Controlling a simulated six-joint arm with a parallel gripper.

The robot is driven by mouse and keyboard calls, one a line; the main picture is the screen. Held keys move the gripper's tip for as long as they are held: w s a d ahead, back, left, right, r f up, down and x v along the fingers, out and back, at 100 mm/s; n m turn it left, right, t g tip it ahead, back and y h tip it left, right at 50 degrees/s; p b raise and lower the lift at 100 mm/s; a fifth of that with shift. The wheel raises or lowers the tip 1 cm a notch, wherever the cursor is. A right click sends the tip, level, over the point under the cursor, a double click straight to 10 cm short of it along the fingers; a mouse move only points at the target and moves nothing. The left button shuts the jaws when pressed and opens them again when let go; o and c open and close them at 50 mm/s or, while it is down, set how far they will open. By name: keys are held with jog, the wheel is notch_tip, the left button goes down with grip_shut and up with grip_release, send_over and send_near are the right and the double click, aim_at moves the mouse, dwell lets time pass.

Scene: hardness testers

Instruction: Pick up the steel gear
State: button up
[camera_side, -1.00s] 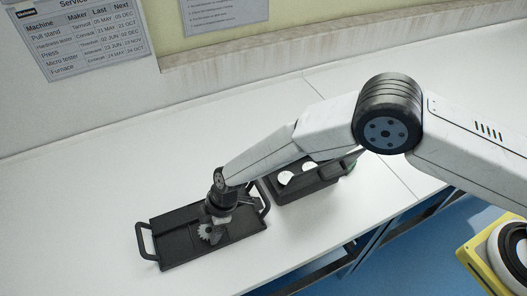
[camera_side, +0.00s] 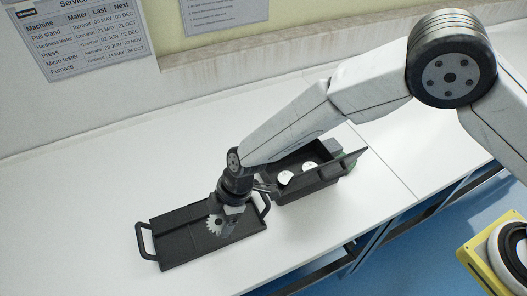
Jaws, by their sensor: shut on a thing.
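The steel gear (camera_side: 213,226) is a small grey toothed disc, partly hidden by my gripper's fingers. My gripper (camera_side: 226,224) points down and is shut on the gear, over the right half of the black tray (camera_side: 178,239). The gear looks tilted up on edge and seems raised above the tray floor, though the exact gap is hard to tell.
The black tray has a looped handle at each end. Behind it to the right stands a black open box (camera_side: 309,186) with white round pieces (camera_side: 285,177) in it. The white bench (camera_side: 95,185) is clear to the left. A yellow machine (camera_side: 490,262) stands at lower right.

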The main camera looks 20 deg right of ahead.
jog(key=s+d+r, duration=0.5)
jog(key=s+d, duration=0.1)
jog(key=s, duration=0.1)
jog(key=shift+s+d+r, duration=0.15)
jog(key=shift+s+d, duration=0.1)
jog(key=shift+s, duration=0.1)
dwell(0.6)
